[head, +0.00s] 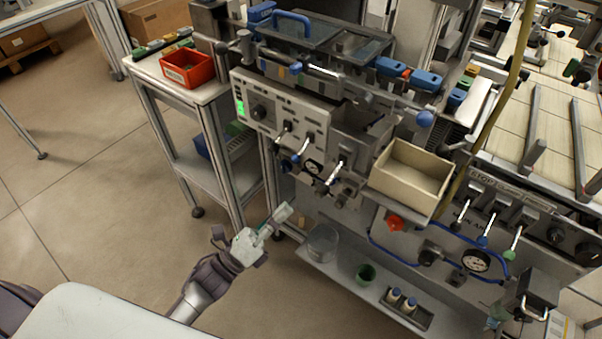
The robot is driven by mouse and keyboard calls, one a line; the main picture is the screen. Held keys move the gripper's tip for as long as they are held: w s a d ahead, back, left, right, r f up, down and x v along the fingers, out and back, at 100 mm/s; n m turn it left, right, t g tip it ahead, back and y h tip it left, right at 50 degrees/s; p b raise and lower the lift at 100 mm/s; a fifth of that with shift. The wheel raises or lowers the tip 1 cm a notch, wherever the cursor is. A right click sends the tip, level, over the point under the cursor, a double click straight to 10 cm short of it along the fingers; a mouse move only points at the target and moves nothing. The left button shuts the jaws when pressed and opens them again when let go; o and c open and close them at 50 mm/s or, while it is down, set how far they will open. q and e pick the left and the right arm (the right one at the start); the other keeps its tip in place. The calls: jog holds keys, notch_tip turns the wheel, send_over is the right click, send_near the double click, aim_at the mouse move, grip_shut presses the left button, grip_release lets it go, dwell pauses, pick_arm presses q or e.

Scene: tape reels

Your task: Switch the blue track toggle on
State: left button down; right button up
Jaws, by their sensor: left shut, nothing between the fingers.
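Two rows of lever toggles show on the machine. In the right row, a blue-tipped toggle (485,236) hangs down between a dark-tipped toggle (460,220) and a green-tipped toggle (514,245). In the left row, another blue-tipped lever (301,149) sits below the panel with the green display. The labels are too small to tell which blue one is the track toggle, and its on or off state is unclear. My left gripper (283,213) is shut and empty, in front of the machine's lower left, apart from both rows. My right gripper is not in view.
A cream bin (411,177) juts out between the two toggle rows. A red bin (187,68) stands on the side cart. A lower shelf (345,280) holds a clear round container (322,243), a green cup (366,273) and small bottles. Open floor lies to the left.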

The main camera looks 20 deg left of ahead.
aim_at(301, 152)
pick_arm(q)
jog(key=p+x, duration=0.3)
jog(key=x, duration=0.7)
jog(key=a, duration=0.1)
jog(key=a+r+p, duration=0.1)
jog(key=a, duration=0.1)
jog(key=shift+a+r, duration=0.35)
jog(key=shift+s+p, duration=0.1)
jog(key=shift+p, duration=0.2)
